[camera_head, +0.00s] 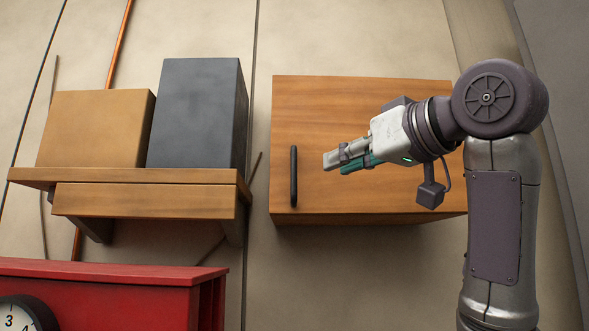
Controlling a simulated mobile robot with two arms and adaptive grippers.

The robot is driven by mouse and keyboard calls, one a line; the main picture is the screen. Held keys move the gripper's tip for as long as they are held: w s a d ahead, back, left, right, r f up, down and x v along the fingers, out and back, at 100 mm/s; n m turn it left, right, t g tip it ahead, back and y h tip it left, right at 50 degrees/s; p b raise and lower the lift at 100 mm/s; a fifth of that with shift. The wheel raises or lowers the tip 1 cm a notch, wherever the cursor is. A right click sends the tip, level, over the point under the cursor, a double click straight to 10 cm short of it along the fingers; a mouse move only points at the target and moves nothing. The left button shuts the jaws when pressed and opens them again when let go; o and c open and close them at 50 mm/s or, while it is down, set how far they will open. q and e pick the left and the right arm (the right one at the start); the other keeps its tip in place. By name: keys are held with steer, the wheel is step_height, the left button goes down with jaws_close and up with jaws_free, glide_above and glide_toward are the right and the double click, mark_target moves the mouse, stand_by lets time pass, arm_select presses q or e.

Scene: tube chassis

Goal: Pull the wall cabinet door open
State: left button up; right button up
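The wooden wall cabinet door (355,115) faces me at the centre right and looks closed. Its black vertical bar handle (294,176) is near the door's left edge. My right gripper (334,164) is in front of the door, to the right of the handle, pointing left. A gap shows between its fingertips and the handle. Its two fingers lie close together in this view, one pale and one green, with nothing seen between them; I cannot tell how far apart they are. My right arm hides the door's right part. My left gripper is not in view.
A wooden shelf (150,200) on the left wall bears a tan box (95,130) and a dark grey box (195,115). A red cabinet (110,290) with a dial (20,315) stands at the lower left. Bare wall shows below the cabinet.

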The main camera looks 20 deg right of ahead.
mark_target(296, 169)
steer(key=p+x, duration=0.2)
steer(key=x, duration=0.2)
steer(key=r+p+x, duration=0.1)
steer(key=p+x, duration=0.1)
steer(key=x, duration=0.2)
steer(key=p+x, duration=0.3)
steer(key=shift+w+a+r, duration=0.35)
steer(key=shift+r, duration=0.05)
steer(key=shift+w+a+f, duration=0.1)
steer(key=shift+w, duration=0.35)
steer(key=shift+s, duration=0.1)
steer(key=shift+c, duration=0.2)
jaws_close()
